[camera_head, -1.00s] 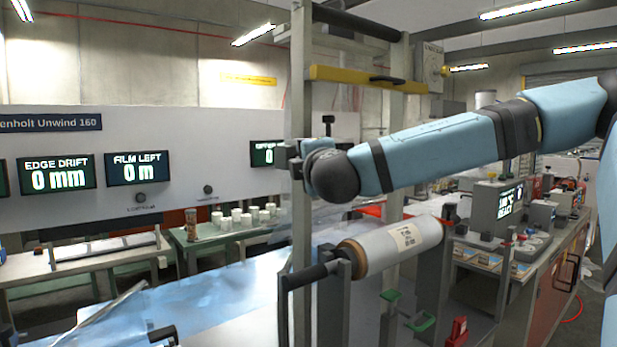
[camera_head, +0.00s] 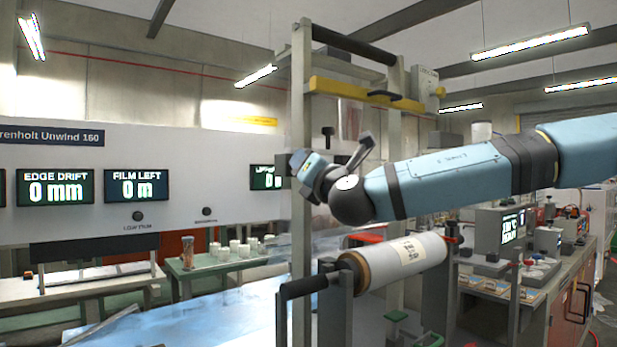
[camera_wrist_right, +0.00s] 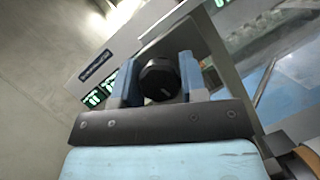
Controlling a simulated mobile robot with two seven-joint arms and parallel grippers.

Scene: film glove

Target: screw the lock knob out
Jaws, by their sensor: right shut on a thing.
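The lock knob (camera_wrist_right: 160,79) is black and round and shows in the right wrist view. My right gripper (camera_wrist_right: 158,78) is shut on it, with a blue-grey finger on either side. In the head view my right gripper (camera_head: 298,165) is at the near upright post of the tall frame, above the film roll. There the gripper hides the knob, and I cannot tell how far the knob is out. My left gripper is not in view.
A white film roll (camera_head: 402,259) on a stand with a black bar (camera_head: 308,284) is below my right arm. The frame's upright (camera_head: 301,95) and yellow crossbar (camera_head: 368,93) stand close. A blue film sheet (camera_head: 215,312) lies at lower left.

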